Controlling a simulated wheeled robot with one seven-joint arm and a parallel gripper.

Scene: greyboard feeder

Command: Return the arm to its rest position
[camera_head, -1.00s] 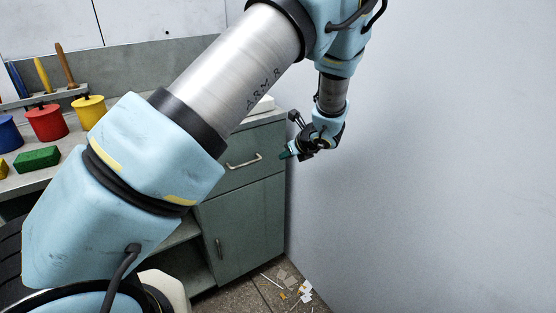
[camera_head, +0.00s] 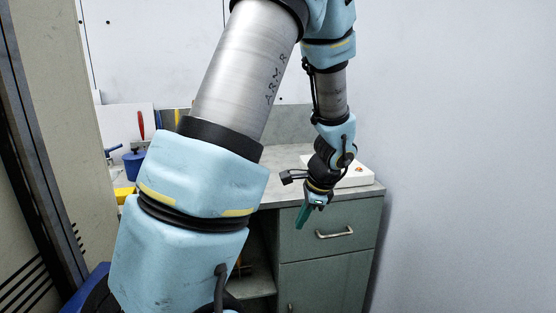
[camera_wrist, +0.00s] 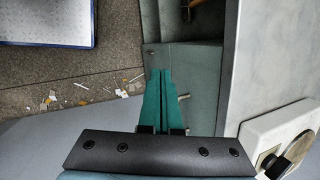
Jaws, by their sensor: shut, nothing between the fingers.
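My arm crosses the middle of the head view, from the lower left up and over to the right. My gripper (camera_head: 304,216) hangs from it in front of the cabinet (camera_head: 328,265), fingers pointing down. In the wrist view the two green fingers of my gripper (camera_wrist: 164,74) lie side by side with nothing between them. They are shut and empty. The cabinet front also shows beyond them in the wrist view (camera_wrist: 196,62).
A white box (camera_head: 352,175) stands on the worktop (camera_head: 362,191). A blue pot (camera_head: 134,165) and a yellow block (camera_head: 123,193) show left of my arm. A grey wall (camera_head: 470,150) rises at the right. Scraps (camera_wrist: 121,93) litter the floor near a blue-edged platform (camera_wrist: 45,22).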

